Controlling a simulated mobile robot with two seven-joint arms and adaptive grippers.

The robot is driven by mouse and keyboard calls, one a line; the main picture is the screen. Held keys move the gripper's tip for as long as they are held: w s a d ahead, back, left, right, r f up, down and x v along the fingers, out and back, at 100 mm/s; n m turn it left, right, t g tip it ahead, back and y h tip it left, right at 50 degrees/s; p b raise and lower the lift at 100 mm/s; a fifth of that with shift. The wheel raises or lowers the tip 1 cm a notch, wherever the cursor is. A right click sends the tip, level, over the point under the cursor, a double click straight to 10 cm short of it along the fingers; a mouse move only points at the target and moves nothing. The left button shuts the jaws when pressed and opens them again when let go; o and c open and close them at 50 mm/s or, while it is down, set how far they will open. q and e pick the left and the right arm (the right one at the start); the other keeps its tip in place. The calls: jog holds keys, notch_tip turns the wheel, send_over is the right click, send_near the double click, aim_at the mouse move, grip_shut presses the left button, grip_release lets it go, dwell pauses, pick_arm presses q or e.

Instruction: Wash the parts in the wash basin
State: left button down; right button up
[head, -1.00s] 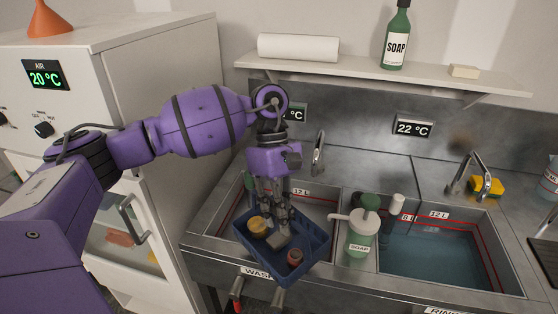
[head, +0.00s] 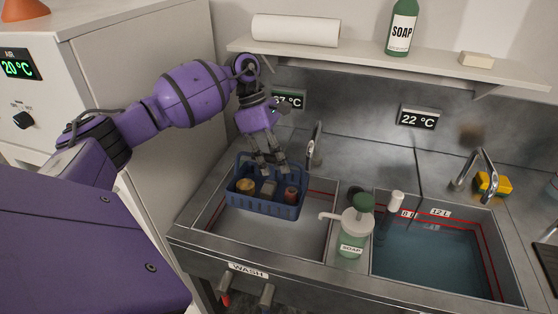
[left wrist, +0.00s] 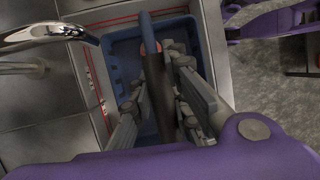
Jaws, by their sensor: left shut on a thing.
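A blue basket (head: 265,206) with a raised handle holds a yellow part (head: 245,185), a grey part (head: 268,189) and a red-brown part (head: 291,194). My left gripper (head: 268,166) is shut on the basket's handle. In the left wrist view the dark handle bar (left wrist: 152,75) runs between the fingers and the blue basket (left wrist: 122,60) lies below. The basket is over the back of the wash basin (head: 270,237), the left one, labelled WASH. I cannot tell whether its bottom touches the basin floor or whether water is there. My right gripper is out of view.
A green soap pump (head: 354,232) stands between the basins. The rinse basin (head: 435,262) at right holds bluish water. The wash faucet (head: 316,146) is close behind the basket; another faucet (head: 474,172) and a yellow sponge (head: 492,184) are at right. A shelf (head: 390,66) runs above.

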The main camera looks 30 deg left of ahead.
aim_at(275, 187)
pick_arm(q)
notch_tip(275, 187, down, 10)
jog(key=shift+r+b, duration=0.1)
jog(key=shift+b, duration=0.6)
notch_tip(275, 187, down, 11)
jog(key=b, duration=0.2)
jog(key=shift+b, duration=0.4)
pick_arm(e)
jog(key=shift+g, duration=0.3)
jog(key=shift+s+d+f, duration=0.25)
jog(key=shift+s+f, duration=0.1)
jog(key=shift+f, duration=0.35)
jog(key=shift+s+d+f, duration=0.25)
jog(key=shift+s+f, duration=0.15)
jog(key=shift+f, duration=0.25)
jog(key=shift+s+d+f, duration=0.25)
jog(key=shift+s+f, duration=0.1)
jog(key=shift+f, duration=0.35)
pick_arm(q)
jog(key=shift+r, duration=0.35)
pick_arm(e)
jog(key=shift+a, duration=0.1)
pick_arm(q)
jog(key=shift+f, duration=0.15)
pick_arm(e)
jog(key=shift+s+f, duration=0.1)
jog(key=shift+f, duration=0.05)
